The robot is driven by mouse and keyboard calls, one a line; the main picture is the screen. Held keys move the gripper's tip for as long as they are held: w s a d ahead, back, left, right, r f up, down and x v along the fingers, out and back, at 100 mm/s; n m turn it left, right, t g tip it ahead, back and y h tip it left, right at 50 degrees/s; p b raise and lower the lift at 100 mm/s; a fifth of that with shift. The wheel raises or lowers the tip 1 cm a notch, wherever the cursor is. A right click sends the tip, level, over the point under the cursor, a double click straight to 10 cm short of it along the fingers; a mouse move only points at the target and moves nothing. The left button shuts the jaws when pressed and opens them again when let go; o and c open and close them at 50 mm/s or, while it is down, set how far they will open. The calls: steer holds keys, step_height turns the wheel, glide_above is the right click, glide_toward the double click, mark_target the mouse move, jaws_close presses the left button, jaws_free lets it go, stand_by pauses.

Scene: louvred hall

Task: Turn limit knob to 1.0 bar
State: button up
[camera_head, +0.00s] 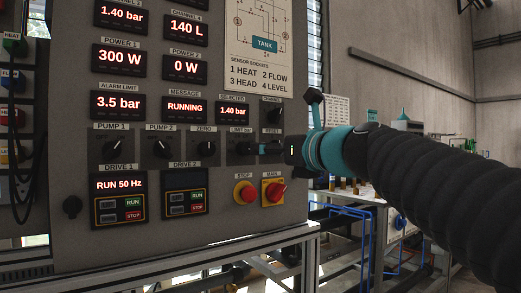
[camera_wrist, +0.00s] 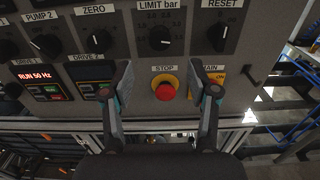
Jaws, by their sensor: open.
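The limit knob (camera_wrist: 160,38) is a black round knob under the "LIMIT bar" label, with small scale numbers around it. Its pointer mark seems to point to the right; the exact value is too small to read. I cannot tell the remaining gap to the panel. The alarm limit display (camera_head: 117,104) reads 3.5 bar.
The red stop button (camera_wrist: 166,88) on its yellow ring lies between the fingers in the wrist view, below the knob. The red main switch (camera_head: 274,191), zero knob (camera_head: 206,148) and reset knob (camera_wrist: 222,33) are close by. The selected display (camera_head: 232,111) reads 1.40 bar.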

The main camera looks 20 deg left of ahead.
mark_target(248, 149)
steer(key=shift+p+x, duration=0.85)
steer(key=shift+x, duration=3.85)
jaws_close()
